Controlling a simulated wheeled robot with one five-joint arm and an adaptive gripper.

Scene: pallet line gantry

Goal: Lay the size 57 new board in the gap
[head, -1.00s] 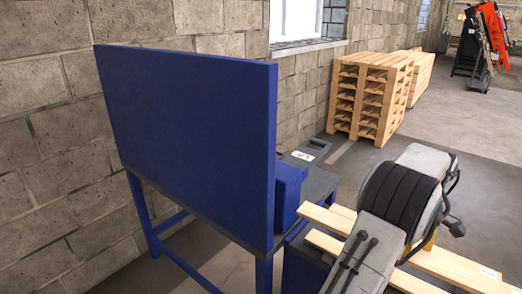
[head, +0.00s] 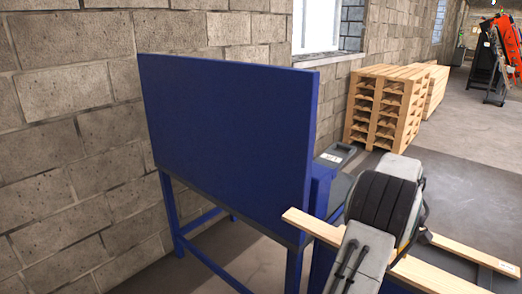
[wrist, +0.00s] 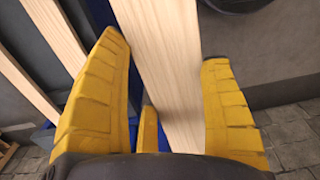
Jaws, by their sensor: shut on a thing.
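In the wrist view a pale wooden board (wrist: 165,65) runs between the yellow fingers of my gripper (wrist: 165,55). My gripper is shut on it. In the head view a board end (head: 312,226) sticks out left of my arm, in front of the blue panel; it appears to be the held board. My arm hides its middle and the gripper there. Another board (head: 465,251), with a white label near its right end, shows right of my arm. I cannot read any size, and I cannot make out the gap.
A blue upright panel (head: 225,135) on a blue-legged frame stands close on the left, by a block wall (head: 65,140). Two further pale strips (wrist: 57,35) lie left of the held board in the wrist view. Stacked pallets (head: 385,108) stand behind. Floor (head: 465,150) at right is clear.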

